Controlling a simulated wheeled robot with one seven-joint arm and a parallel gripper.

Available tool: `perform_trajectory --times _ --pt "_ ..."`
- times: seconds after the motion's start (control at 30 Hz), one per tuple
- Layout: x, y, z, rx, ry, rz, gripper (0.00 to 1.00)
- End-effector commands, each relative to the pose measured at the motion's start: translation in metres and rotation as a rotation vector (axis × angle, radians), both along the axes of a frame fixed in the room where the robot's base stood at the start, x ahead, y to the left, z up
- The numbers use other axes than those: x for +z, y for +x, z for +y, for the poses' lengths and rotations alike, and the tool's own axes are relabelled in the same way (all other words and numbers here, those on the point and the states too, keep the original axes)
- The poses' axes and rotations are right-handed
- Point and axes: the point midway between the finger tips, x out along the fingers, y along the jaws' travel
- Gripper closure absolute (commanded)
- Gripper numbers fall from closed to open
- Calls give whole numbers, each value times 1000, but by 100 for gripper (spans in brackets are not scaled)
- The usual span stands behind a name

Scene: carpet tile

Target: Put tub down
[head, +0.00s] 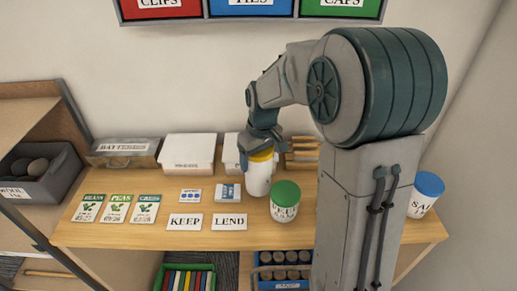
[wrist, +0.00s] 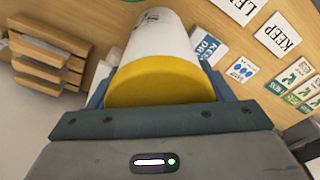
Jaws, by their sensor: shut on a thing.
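The tub is a white cylinder with a yellow lid (head: 260,178); it also shows in the wrist view (wrist: 158,80), lid end toward the camera. My gripper (head: 262,150) is shut on the tub near its lid, with a finger on each side. In the head view the tub is over the wooden table (head: 165,233), just behind a green-lidded tub (head: 285,200). I cannot tell whether its base touches the tabletop. The gripper hides part of its upper side.
KEEP (head: 184,222) and LEND (head: 229,222) cards lie left of the green-lidded tub. Seed packets (head: 117,208) lie farther left. White boxes (head: 188,153) and a wooden rack (head: 302,153) stand at the back. A blue-lidded tub (head: 426,193) stands at the right.

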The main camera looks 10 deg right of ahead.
Motion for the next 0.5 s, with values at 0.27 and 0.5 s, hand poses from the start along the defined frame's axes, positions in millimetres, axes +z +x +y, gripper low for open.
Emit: perform_trajectory --times 0.27,0.5 --pt "-22 1 0 2 0 -5 98" --pt "-22 1 1 2 0 -5 98"
